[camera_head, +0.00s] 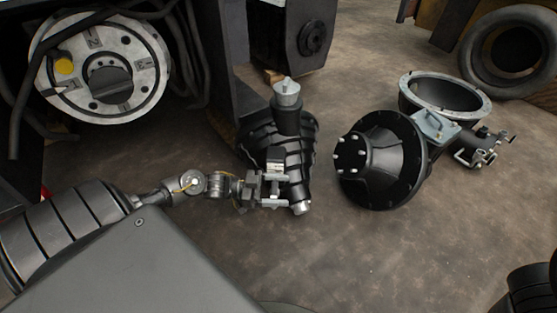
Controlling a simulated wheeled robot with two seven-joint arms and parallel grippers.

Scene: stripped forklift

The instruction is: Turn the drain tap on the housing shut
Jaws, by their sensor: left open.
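The black ribbed housing (298,150) stands on the floor in the middle of the view, with a grey cylindrical cap on top. A small silver fitting (301,208) shows at its lower end. It may be the drain tap, but I cannot tell, nor whether it is turned open or shut. My left gripper (277,190) is open in front of the housing's lower part, just left of the silver fitting. It hides part of the housing. I cannot tell whether its fingers touch anything. My right gripper is not in view.
A black flanged axle part (385,160) with an open grey-rimmed bowl (445,95) lies to the right. A tyre (510,52) is at the back right. A round metal plate (100,68) with hoses is at the upper left. The front floor (370,255) is clear.

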